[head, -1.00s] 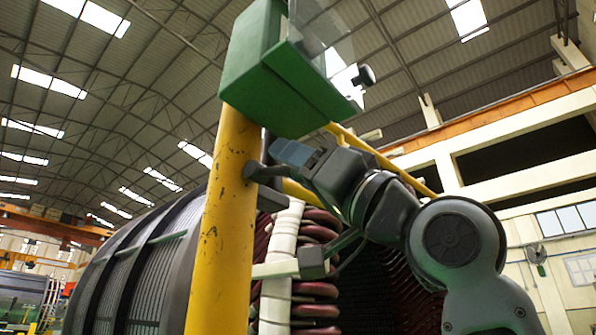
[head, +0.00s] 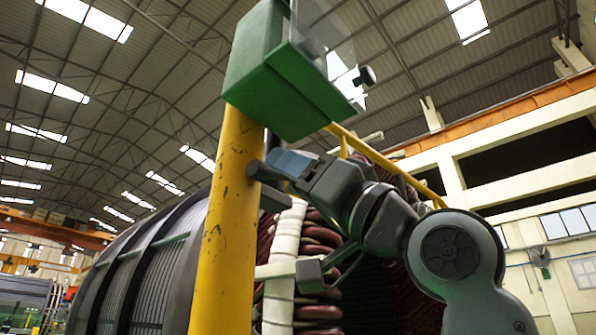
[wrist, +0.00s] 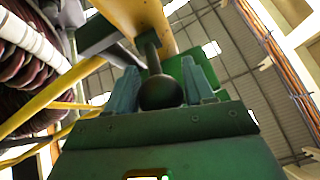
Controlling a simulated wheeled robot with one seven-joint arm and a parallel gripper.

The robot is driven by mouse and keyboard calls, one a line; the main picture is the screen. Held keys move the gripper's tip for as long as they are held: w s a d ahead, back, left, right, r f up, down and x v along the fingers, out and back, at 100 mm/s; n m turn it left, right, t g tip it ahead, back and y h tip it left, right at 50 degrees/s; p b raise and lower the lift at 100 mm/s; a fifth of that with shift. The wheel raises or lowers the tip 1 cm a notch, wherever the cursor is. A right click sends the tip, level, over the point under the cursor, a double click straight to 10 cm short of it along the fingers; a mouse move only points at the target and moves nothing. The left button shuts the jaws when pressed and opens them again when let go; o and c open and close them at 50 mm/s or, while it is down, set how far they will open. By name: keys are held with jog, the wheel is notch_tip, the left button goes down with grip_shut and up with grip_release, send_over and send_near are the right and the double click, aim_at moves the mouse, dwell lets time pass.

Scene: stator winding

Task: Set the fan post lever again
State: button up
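The yellow fan post (head: 228,230) stands left of centre in the head view, with a green box (head: 285,85) on top. The lever (head: 264,172) is a short dark arm on the post's right side, just below the box. In the wrist view its dark rod (wrist: 149,50) runs from the post to a round dark knob (wrist: 160,93). My gripper (wrist: 160,80) has its two teal fingers on either side of the knob, which fills the gap, so it appears shut on the lever. In the head view my gripper (head: 285,163) hides the knob.
A large ribbed stator (head: 140,270) lies behind the post, with dark red coils and a white wrapped bundle (head: 283,260) at its open end. A grey block (head: 309,274) on a pale bar sits below my wrist. Yellow rails (head: 385,165) run behind my arm.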

jog(key=shift+o, duration=1.3)
jog(key=shift+d+r, duration=0.1)
jog(key=shift+s, duration=0.1)
jog(key=b+v, duration=0.1)
jog(key=v, duration=0.6)
jog(key=shift+d+f+b, duration=0.25)
jog(key=shift+f+b, duration=0.05)
jog(key=shift+b, duration=0.05)
